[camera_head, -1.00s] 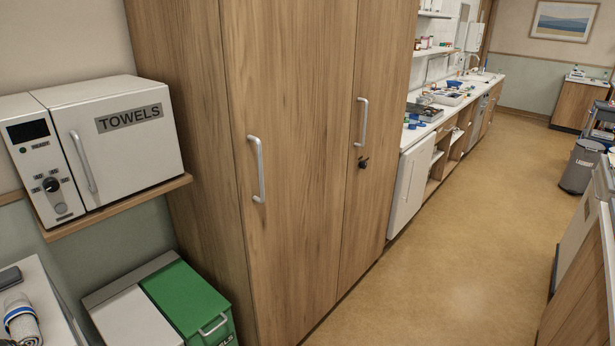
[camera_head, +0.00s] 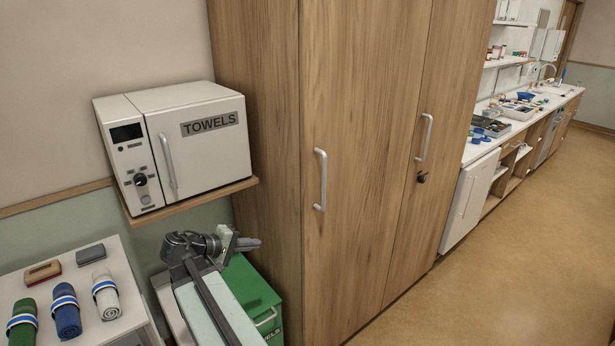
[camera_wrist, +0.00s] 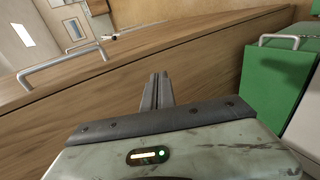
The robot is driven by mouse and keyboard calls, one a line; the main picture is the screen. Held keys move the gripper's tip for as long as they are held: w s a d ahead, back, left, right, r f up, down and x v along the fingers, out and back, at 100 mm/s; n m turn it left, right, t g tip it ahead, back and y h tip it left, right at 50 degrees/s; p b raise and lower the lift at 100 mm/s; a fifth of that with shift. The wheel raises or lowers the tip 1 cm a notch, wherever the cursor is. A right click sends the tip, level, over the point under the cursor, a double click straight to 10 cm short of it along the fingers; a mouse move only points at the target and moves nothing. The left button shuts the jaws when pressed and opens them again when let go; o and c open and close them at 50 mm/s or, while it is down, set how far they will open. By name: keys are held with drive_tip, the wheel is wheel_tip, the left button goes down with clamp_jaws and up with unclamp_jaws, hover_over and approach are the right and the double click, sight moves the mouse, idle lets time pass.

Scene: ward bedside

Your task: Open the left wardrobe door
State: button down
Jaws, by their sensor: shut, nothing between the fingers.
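The left wardrobe door (camera_head: 350,130) is a tall wooden panel and looks closed. Its silver bar handle (camera_head: 320,180) is upright near the door's left edge. My gripper (camera_head: 252,243) is over the green bin, left of the door and below handle height, apart from the handle. In the wrist view the jaws (camera_wrist: 160,88) are together and empty, pointing at the wood near the wardrobe's corner. A silver bar handle (camera_wrist: 60,62) shows to their left there, apart from them; it looks like the left door's.
The right wardrobe door (camera_head: 440,110) has a handle and a key in its lock. A TOWELS cabinet (camera_head: 200,150) sits on a wall shelf above my arm. A green-lidded bin (camera_head: 245,295) stands beside the wardrobe. A table with rolled towels (camera_head: 65,308) is at lower left. Floor is clear at right.

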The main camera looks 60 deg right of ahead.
sight(310, 187)
drive_tip(key=s+d+r+m+g+h+p, duration=0.1)
drive_tip(key=s+d+r+g+h, duration=0.15)
drive_tip(key=d+r, duration=0.35)
drive_tip(key=s+d+r+g+h+p, duration=0.1)
drive_tip(key=s+d+r+h, duration=0.15)
drive_tip(key=r, duration=0.55)
drive_tip(key=shift+y, duration=0.3)
drive_tip(key=x, duration=1)
drive_tip(key=shift+s+d+f+b, duration=0.1)
drive_tip(key=shift+d+f+b, duration=0.05)
drive_tip(key=shift+d+b, duration=0.2)
